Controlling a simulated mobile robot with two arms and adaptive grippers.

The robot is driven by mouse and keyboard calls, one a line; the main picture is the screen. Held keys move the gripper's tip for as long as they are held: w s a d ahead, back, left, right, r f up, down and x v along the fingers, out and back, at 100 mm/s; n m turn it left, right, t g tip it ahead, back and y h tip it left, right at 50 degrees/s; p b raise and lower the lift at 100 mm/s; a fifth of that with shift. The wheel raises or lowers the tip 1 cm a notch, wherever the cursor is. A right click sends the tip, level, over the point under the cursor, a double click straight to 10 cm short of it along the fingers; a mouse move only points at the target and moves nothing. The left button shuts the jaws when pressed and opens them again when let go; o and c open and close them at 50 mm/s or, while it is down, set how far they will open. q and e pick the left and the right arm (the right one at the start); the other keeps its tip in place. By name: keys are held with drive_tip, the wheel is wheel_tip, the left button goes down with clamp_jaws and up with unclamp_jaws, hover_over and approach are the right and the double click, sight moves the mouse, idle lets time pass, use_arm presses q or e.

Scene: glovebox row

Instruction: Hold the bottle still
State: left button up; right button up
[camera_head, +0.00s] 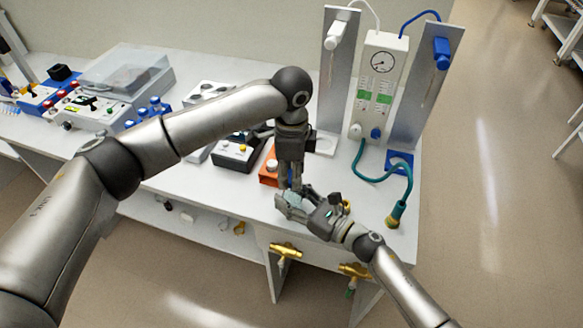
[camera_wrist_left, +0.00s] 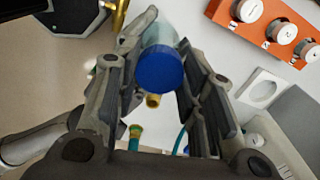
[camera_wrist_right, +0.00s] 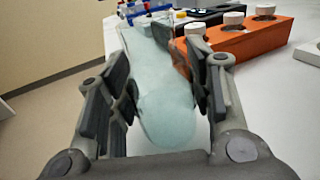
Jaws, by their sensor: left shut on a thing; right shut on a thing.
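The bottle has a pale teal, see-through body, which shows in the head view (camera_head: 295,200) near the table's front edge. My left gripper (camera_head: 290,183) reaches down from above and is shut on the bottle at its blue cap (camera_wrist_left: 161,70), which sits between the fingers in the left wrist view. My right gripper (camera_head: 291,204) comes in low from the right and is shut on the bottle's body (camera_wrist_right: 165,105), with one finger on each side. The fingers hide much of the bottle in the head view, and I cannot tell whether its base touches the table.
A white gauge panel (camera_head: 380,75) stands between two metal plates at the back right. A teal hose (camera_head: 385,178) lies at right. Brass valves (camera_head: 285,250) hang below the table's front edge.

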sight(292, 198)
idle(0.3)
use_arm(q)
drive_tip(key=shift+f, duration=0.9)
drive_tip(key=shift+f, duration=0.55)
drive_tip(key=m, duration=2.7)
drive_tip(key=shift+w+d, duration=0.1)
drive_tip(key=o, duration=0.7)
